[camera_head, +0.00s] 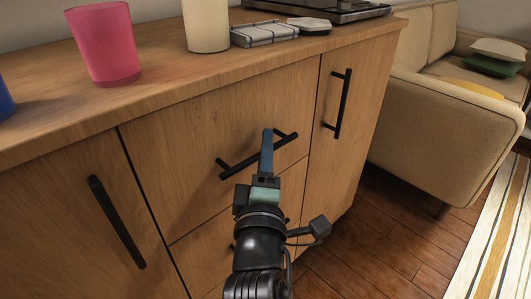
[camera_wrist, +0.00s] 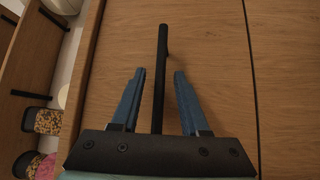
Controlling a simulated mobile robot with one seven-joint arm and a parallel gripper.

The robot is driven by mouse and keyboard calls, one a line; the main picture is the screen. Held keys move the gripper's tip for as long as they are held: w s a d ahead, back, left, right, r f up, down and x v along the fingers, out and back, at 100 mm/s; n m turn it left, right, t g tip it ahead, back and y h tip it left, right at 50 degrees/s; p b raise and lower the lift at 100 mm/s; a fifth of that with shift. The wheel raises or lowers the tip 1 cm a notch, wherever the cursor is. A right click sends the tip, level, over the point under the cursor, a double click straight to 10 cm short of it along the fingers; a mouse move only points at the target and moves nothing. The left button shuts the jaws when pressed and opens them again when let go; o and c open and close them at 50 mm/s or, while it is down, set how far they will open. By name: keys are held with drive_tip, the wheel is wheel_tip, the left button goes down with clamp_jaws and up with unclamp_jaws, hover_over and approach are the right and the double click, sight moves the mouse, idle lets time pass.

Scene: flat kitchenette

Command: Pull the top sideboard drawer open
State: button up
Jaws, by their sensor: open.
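The top sideboard drawer (camera_head: 200,130) has a plain wooden front, flush with the sideboard, so it is closed. Its black bar handle (camera_head: 232,169) runs across the front, partly hidden by my gripper in the head view. My gripper (camera_head: 267,142) is at the middle of the handle, with its blue fingers pointing toward the drawer. In the wrist view my gripper (camera_wrist: 160,75) is open, with one finger on each side of the handle (camera_wrist: 162,45). Gaps show between the bar and both fingers. The drawer front (camera_wrist: 210,60) fills much of that view.
A pink cup (camera_head: 104,45), a cream cup (camera_head: 206,25), a small boxed item (camera_head: 264,34) and a dark hob-like appliance (camera_head: 320,10) stand on the sideboard top (camera_head: 170,80). Doors with vertical handles (camera_head: 118,222) flank the drawers. A beige sofa (camera_head: 440,130) stands right.

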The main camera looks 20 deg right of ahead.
clamp_jaws()
idle(1.4)
